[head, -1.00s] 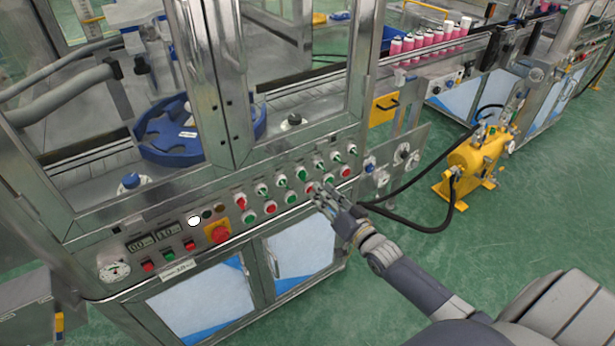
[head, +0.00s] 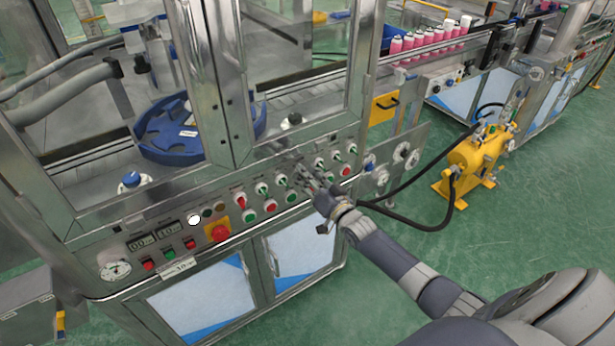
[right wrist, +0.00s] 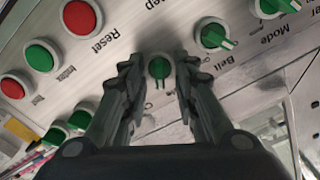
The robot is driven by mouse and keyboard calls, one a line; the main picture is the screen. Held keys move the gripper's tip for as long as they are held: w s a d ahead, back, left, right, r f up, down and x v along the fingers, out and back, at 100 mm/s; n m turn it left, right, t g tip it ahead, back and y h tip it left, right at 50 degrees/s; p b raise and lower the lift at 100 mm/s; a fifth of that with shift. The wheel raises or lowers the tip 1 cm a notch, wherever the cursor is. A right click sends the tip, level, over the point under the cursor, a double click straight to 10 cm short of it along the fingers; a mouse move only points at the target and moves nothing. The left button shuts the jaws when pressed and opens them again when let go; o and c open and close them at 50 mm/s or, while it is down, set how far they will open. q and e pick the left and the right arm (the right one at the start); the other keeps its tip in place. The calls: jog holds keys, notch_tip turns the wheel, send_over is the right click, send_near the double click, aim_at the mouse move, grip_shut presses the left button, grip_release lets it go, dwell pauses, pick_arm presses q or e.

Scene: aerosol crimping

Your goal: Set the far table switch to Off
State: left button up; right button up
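The control panel (head: 215,213) carries a row of switch knobs. My right gripper (head: 303,174) is at the panel, covering one knob of the upper row in the head view. In the right wrist view, a small green knob (right wrist: 159,68) sits between the fingers of my right gripper (right wrist: 160,75). The fingers are apart, with a narrow gap on each side of the knob. Its handle points toward the picture's bottom; its label is hidden. The panel text is upside down there. My left gripper is out of view.
In the right wrist view, a green Belt switch (right wrist: 213,36) is right of the fingers, and a red Reset button (right wrist: 82,17) is left. A red-yellow emergency stop (head: 218,231) sits on the panel. A yellow machine (head: 472,163) with black hoses stands to the right.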

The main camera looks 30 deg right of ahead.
grip_shut()
jog(key=shift+n, duration=0.5)
jog(key=n, duration=1)
jog(key=shift+a+n+b, duration=0.25)
jog(key=shift+n+b, duration=0.1)
jog(key=shift+n, duration=0.35)
jog(key=shift+o, duration=0.4)
grip_release()
